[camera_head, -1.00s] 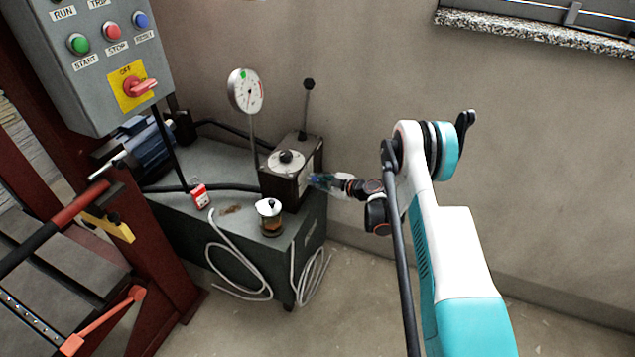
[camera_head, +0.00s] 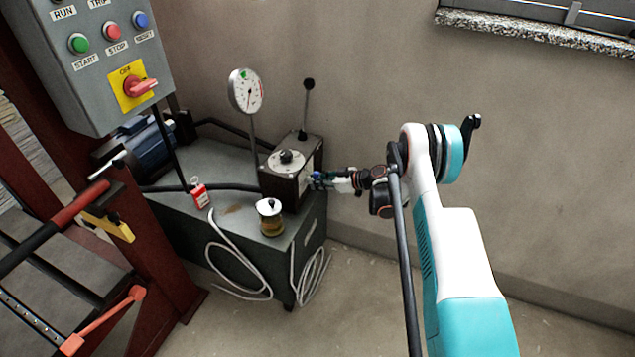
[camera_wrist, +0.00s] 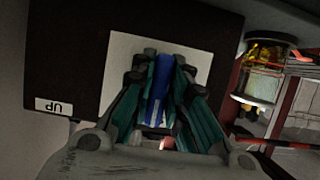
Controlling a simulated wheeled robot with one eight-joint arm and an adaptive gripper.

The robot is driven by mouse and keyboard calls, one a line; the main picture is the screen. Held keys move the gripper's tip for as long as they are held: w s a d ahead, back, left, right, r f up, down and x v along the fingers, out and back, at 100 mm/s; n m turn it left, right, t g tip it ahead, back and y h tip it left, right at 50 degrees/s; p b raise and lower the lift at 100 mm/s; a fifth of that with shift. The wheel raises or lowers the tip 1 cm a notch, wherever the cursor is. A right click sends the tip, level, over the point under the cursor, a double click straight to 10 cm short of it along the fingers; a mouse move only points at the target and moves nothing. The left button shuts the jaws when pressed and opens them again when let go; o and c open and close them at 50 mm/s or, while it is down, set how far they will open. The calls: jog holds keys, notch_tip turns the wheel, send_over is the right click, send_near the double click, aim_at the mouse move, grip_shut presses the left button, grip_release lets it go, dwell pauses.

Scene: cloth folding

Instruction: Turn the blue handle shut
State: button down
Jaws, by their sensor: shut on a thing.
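The blue handle (camera_wrist: 159,88) stands out from a pale plate (camera_wrist: 118,72) on the side of a dark valve block in the wrist view. In the wrist view my gripper (camera_wrist: 160,75) is shut on the handle, with one finger on each side of it. The handle's tip shows beyond the fingers. In the head view my gripper (camera_head: 316,178) meets the right side of the dark block (camera_head: 283,184), where only a small bit of blue shows. The fingers hide most of the handle there.
A dial gauge (camera_head: 246,91) and a black-knobbed lever (camera_head: 308,85) rise by the block. A small glass cup (camera_head: 270,217) and a red tag (camera_head: 199,194) are on the grey tank (camera_head: 215,165). A control box (camera_head: 95,60) hangs at left. The floor at right is clear.

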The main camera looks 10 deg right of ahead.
dwell(0.4)
jog(key=c, duration=1.6)
grip_release()
jog(key=shift+o, duration=0.2)
jog(key=shift+d, duration=0.15)
jog(key=v, duration=1.1)
jog(key=shift+s+d, duration=0.25)
jog(key=shift+d, duration=0.05)
jog(key=shift+r, duration=0.1)
jog(key=shift+r, duration=0.1)
